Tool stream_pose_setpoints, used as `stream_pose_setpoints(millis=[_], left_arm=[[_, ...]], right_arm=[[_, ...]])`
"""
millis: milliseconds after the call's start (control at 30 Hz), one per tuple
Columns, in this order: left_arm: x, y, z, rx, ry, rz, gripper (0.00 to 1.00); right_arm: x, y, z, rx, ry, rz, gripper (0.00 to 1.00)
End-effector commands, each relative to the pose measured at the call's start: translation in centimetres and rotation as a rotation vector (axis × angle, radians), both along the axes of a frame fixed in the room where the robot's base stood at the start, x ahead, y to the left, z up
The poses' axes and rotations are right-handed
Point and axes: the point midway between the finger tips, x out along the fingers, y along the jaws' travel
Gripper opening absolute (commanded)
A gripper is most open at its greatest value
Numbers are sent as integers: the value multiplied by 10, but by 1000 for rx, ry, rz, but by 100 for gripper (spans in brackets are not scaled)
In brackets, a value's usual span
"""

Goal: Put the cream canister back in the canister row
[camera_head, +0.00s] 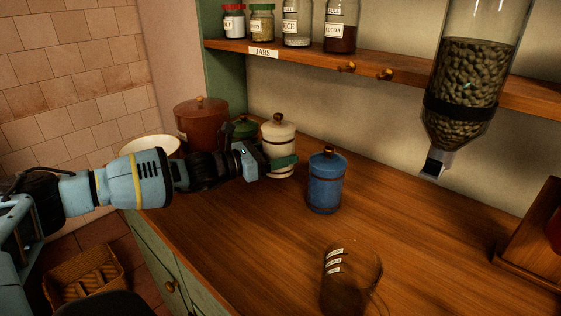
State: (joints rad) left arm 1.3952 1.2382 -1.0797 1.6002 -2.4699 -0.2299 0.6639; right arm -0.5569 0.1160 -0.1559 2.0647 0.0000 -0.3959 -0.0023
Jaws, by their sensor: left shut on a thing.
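The cream canister (278,135), with a wooden-looking lid and brown knob, is upright in the row on the wooden counter. My left gripper (281,163) is shut on its lower body from the left and front. Whether its base touches the counter is hard to tell. To its left are a green canister (243,128), mostly hidden behind my gripper, and a larger red-brown canister (201,125). A blue canister (325,185) stands to the right and nearer, with a gap between. My right gripper is out of view.
A clear measuring jug (350,280) stands near the front of the counter. A bean dispenser (466,95) hangs at right. A shelf (370,69) with jars runs above. A white bowl (150,146) is behind my left arm. The counter's middle right is clear.

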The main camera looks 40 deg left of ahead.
Motion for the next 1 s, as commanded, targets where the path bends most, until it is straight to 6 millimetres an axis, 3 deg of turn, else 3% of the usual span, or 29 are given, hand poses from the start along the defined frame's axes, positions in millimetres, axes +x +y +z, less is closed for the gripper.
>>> stream_pose_setpoints(millis=[300,600,1000], left_arm=[[10,-1,0,0,-2,-2,0],[9,-1,-33,0,-1,-2,0],[9,-1,-36,0,-3,-1,0]], right_arm=[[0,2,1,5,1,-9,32],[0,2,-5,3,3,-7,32],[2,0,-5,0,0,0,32]])
